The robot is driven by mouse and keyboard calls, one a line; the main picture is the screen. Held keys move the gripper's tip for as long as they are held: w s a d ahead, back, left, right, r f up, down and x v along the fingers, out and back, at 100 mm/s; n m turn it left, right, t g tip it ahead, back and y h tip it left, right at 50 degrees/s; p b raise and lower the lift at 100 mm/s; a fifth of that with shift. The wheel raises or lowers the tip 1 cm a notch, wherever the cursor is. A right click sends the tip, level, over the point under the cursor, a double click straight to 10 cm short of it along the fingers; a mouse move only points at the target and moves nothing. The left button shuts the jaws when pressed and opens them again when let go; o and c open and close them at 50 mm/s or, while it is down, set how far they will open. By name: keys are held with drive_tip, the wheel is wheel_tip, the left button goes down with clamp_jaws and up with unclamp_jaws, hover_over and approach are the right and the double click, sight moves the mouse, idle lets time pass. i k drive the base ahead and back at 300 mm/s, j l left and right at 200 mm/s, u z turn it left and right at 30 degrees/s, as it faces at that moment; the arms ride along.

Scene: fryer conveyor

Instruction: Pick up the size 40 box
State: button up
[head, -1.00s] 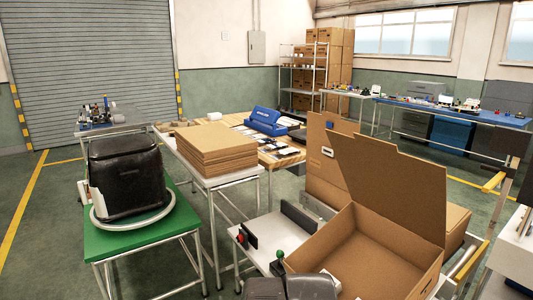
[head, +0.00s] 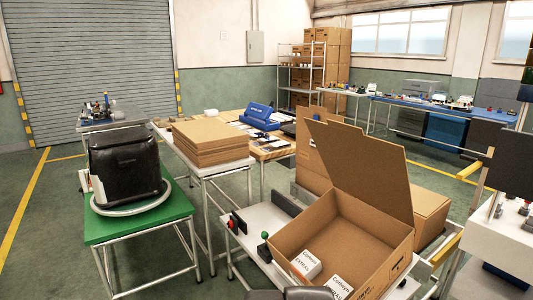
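An open cardboard box (head: 372,247) with its lid (head: 365,165) raised stands at the front right in the head view. Two white packs with dark print, one (head: 306,264) and another (head: 340,288), lie inside it. More cardboard boxes stand behind it, one upright (head: 312,160) and one closed (head: 422,207). No size 40 mark can be read on any box. Dark grey parts at the bottom edge look like mine. My gripper's fingers are not visible.
A stack of flat cardboard (head: 212,145) lies on a white-topped table. A black fryer-like unit (head: 125,168) stands on a green table (head: 130,224) at left. A shelf of cartons (head: 318,65) is at the back. Floor is clear at far left.

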sight(306, 263)
drive_tip(key=i, duration=0.25)
drive_tip(key=i+j+z, duration=0.75)
drive_tip(key=i+j, duration=0.15)
drive_tip(key=j, duration=0.1)
